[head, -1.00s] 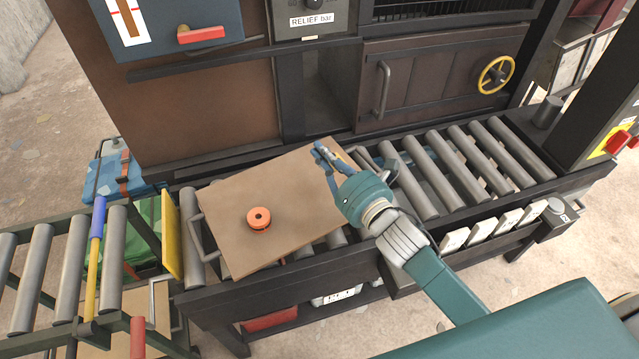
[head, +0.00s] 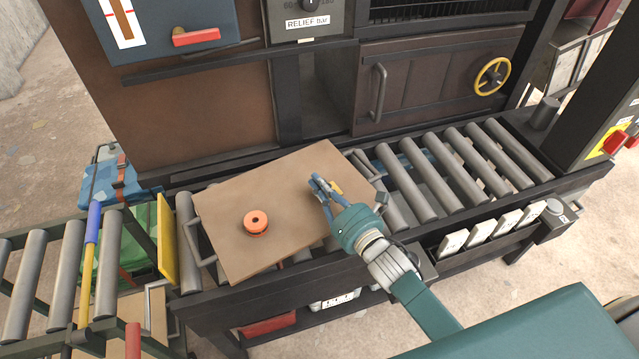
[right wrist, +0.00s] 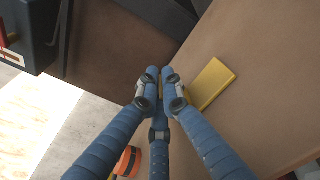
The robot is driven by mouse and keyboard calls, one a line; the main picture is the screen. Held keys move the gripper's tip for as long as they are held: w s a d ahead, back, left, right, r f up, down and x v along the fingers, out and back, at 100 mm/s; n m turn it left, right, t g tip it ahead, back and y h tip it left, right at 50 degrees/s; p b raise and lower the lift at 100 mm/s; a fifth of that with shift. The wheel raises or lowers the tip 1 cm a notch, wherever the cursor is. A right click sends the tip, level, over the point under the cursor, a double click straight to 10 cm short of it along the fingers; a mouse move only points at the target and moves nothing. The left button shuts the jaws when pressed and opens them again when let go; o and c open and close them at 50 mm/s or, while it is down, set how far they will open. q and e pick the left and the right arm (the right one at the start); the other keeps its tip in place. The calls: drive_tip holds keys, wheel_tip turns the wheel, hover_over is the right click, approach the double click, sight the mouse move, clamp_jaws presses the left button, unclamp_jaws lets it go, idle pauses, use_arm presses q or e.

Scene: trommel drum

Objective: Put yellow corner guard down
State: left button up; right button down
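The yellow corner guard (head: 337,187) is a small flat yellow piece at my right gripper's fingertips, over the right part of the brown board. In the right wrist view the guard (right wrist: 212,84) sticks out to the right from behind the fingers. My right gripper (head: 320,183) has its blue fingers closed together on the guard; they also show in the right wrist view (right wrist: 160,82) and hide part of it. I cannot tell whether the guard touches the board. My left gripper is not in view.
The brown board (head: 250,205) lies slanted on the roller conveyor (head: 440,180). An orange ring-shaped piece (head: 256,222) sits on its left half. Much of the board is bare. A yellow upright plate (head: 167,240) stands left of the board. The dark machine wall (head: 200,100) rises behind.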

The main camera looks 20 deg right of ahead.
drive_tip(key=c, duration=1.9)
unclamp_jaws()
drive_tip(key=shift+c, duration=0.2)
drive_tip(key=b+v, duration=0.1)
drive_tip(key=v, duration=1.1)
drive_tip(key=shift+r, duration=0.1)
